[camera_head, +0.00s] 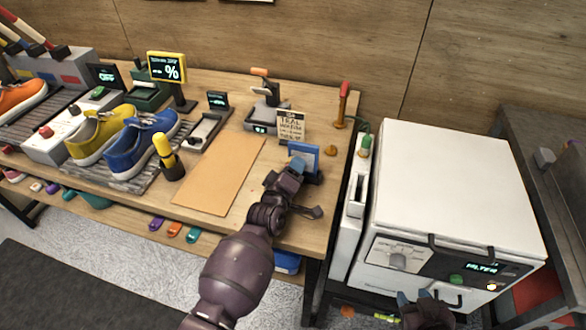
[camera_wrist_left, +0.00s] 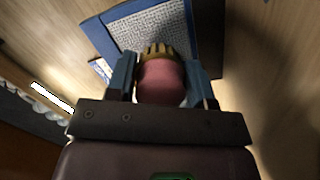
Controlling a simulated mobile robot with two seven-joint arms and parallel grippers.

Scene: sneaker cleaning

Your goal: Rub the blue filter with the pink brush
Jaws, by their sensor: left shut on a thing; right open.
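The blue filter (camera_head: 304,152) stands upright on the right part of the table. In the left wrist view its blue frame and grey mesh face (camera_wrist_left: 150,27) fill the top. My left gripper (camera_head: 292,166) is shut on the pink brush (camera_wrist_left: 160,82), whose yellowish bristle end points at the mesh and overlaps its lower edge in that view. I cannot tell for sure whether the bristles touch it. In the head view the brush is mostly hidden by the gripper. My right gripper (camera_head: 425,299) is open and low in front of the white machine.
A white machine (camera_head: 455,190) with a lit panel stands right of the table. A tan mat (camera_head: 220,175) lies left of my left arm. A small sign (camera_head: 291,126) stands behind the filter. Blue and yellow sneakers (camera_head: 140,145) sit on a rack at left.

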